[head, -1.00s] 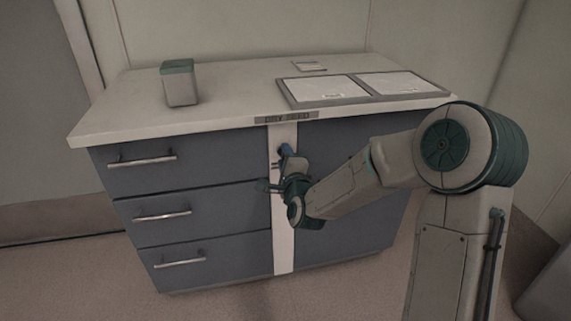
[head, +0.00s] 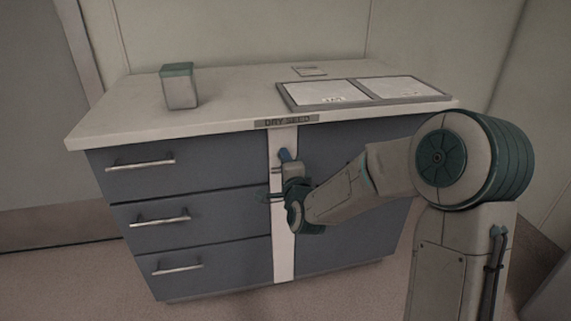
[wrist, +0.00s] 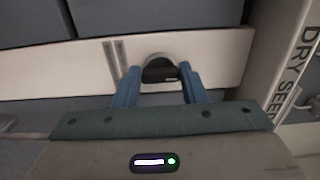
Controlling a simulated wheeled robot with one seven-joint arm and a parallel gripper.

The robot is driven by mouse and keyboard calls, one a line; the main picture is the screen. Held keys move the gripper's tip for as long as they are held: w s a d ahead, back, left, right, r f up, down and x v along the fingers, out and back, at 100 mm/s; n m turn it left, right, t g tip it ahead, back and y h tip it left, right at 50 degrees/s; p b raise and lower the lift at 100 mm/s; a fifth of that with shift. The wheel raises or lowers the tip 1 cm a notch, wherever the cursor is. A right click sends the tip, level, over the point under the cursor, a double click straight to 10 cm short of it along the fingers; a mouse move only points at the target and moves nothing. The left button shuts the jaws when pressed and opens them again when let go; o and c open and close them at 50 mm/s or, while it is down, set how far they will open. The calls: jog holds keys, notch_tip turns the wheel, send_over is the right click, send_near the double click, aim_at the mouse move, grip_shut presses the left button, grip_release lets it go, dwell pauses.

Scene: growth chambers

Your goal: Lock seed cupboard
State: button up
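The seed cupboard is a blue-grey cabinet (head: 345,225) with a pale top and a "DRY SEED" label (head: 287,121) at its front edge. A white upright strip (head: 284,258) runs down its front. In the wrist view, a dark lock knob (wrist: 161,73) with a grey rounded surround sits on this strip (wrist: 222,58). My gripper (wrist: 160,78) is at the strip, with one blue finger on each side of the knob. I cannot tell whether the fingers press on it. In the head view my gripper (head: 285,158) hides the lock.
Drawers with bar handles (head: 160,220) fill the cabinet's left side and look shut. On top stand a small canister (head: 179,87) with a green lid, a two-part tray (head: 365,101) and a small flat card (head: 310,71). Floor is clear at the front left.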

jog(key=o, duration=0.4)
jog(key=shift+s, duration=0.1)
jog(key=v, duration=1.1)
jog(key=shift+d+b, duration=0.1)
jog(key=shift+b, duration=0.25)
jog(key=shift+s+d+b, duration=0.1)
jog(key=shift+s+b, duration=0.15)
jog(key=shift+b, duration=0.55)
jog(key=b+v, duration=0.2)
jog(key=b, duration=0.3)
